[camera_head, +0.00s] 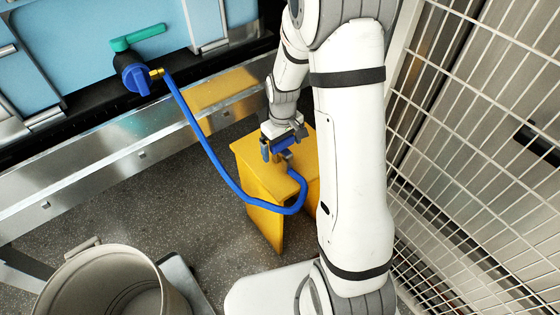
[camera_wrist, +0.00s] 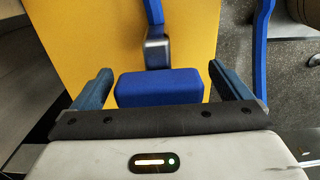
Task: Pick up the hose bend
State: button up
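The hose bend shows in the wrist view as a grey metal piece (camera_wrist: 157,50) beside a blue block (camera_wrist: 160,87), over the yellow stand. A blue hose runs from the metal piece to the top edge. In the head view its grey end (camera_head: 287,155) is partly hidden under my gripper (camera_head: 283,146). My gripper points down at the stand top. In the wrist view its two fingers (camera_wrist: 159,72) are apart, one on each side of the blue block, with narrow gaps. I cannot tell how far below the fingertips the metal piece lies.
The yellow stand (camera_head: 254,174) is on the speckled floor. The blue hose (camera_head: 208,146) hangs from a blue valve (camera_head: 135,78) with a green handle on the washer. A grey bin (camera_head: 90,262) stands at lower left. A white mesh fence (camera_head: 470,130) closes the right side.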

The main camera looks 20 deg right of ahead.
jog(key=c, duration=1.6)
jog(key=shift+o, duration=0.2)
jog(key=shift+r, duration=0.1)
